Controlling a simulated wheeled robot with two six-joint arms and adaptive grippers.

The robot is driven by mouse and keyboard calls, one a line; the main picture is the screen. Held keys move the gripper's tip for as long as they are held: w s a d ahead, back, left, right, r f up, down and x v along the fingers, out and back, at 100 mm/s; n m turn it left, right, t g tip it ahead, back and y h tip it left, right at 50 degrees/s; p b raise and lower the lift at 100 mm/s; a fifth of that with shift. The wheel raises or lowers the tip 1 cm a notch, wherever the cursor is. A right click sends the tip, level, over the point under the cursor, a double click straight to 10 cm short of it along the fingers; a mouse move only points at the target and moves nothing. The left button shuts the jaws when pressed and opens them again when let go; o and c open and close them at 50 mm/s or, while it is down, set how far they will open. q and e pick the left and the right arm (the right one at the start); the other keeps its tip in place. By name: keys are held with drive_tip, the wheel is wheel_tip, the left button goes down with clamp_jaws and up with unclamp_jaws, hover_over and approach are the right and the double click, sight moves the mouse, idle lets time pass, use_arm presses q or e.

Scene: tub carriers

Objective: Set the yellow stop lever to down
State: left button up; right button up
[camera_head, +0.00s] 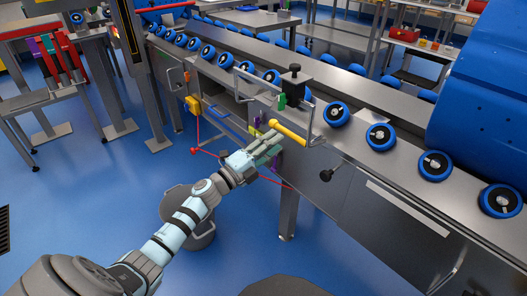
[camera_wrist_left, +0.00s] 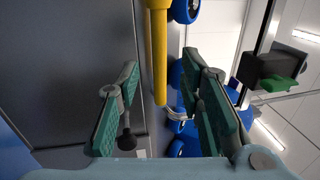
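The yellow stop lever (camera_head: 288,132) is on the near side of the conveyor, below the metal frame with the black block. It lies slanted, its upper left end towards my gripper. My left gripper (camera_head: 274,146) is just below and left of the lever, pointing at it. In the left wrist view the gripper (camera_wrist_left: 160,68) is open, with green-padded fingers apart. The yellow lever (camera_wrist_left: 159,45) shows in the gap between them there, apart from both pads. Whether it lies beyond the tips I cannot tell. My right gripper is not in view.
Blue wheels (camera_head: 381,137) line the conveyor (camera_head: 350,185). A black knob (camera_head: 326,175) sticks out of its front panel. A thin red line with a red end (camera_head: 195,152) runs below my gripper. A yellow box (camera_head: 193,105) is left along the conveyor. A grey bin (camera_head: 203,240) stands under my arm.

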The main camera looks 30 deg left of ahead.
use_arm(q)
drive_tip(key=v, duration=0.5)
drive_tip(key=shift+s, duration=0.15)
